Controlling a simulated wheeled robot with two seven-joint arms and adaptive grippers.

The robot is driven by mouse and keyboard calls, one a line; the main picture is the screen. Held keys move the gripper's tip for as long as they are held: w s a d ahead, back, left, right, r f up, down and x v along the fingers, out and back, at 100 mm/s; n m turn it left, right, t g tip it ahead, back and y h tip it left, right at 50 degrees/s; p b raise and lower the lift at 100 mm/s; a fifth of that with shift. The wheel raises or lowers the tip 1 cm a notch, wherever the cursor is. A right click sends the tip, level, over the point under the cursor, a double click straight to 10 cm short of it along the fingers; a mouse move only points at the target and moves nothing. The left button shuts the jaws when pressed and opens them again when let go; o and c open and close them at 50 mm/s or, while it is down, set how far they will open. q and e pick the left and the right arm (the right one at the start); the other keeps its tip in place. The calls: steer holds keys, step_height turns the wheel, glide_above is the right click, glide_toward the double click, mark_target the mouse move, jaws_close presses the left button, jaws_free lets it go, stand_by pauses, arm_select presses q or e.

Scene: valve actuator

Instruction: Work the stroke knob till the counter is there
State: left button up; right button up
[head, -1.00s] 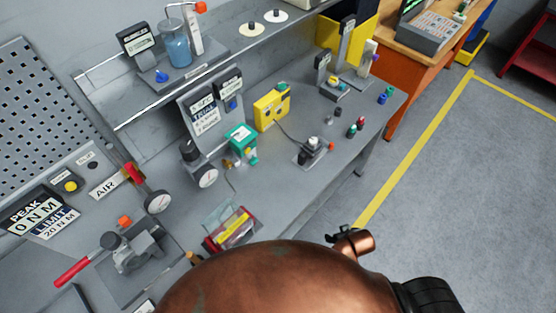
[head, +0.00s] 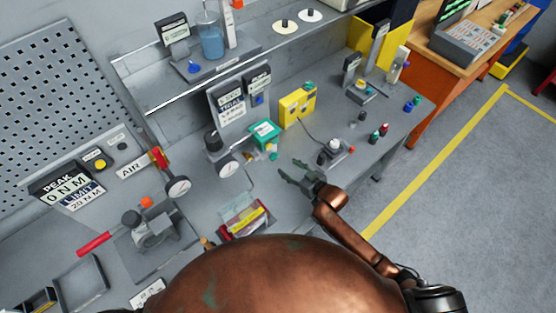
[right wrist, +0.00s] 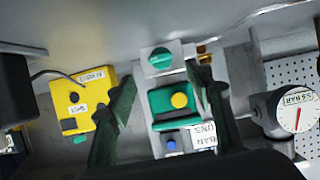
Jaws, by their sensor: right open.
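A teal valve actuator box (head: 264,132) with a yellow button stands mid-bench; it also shows in the right wrist view (right wrist: 160,106). A round teal knob (right wrist: 160,58) sits on a pale block beside it; no label tells me whether this is the stroke knob. A panel with small displays (head: 228,108) stands behind; its figures are too small to read, so I cannot tell the counter value. My right gripper (head: 291,172) is open and empty, to the right of and in front of the teal box. Its fingers (right wrist: 163,86) flank the box in the wrist view. My left gripper is not in view.
A yellow box (head: 297,104) with a cable stands right of the teal box. A red and yellow case (head: 245,219) lies in front. A small device (head: 335,148) and several small bottles stand at the right.

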mark_target(275, 158)
steer(key=shift+w+a, duration=0.25)
steer(key=shift+w, duration=0.15)
steer(key=x, duration=0.7)
steer(key=shift+w+a, duration=0.1)
steer(key=shift+a, duration=0.05)
steer(key=shift+c, duration=0.3)
steer(key=c, duration=1.1)
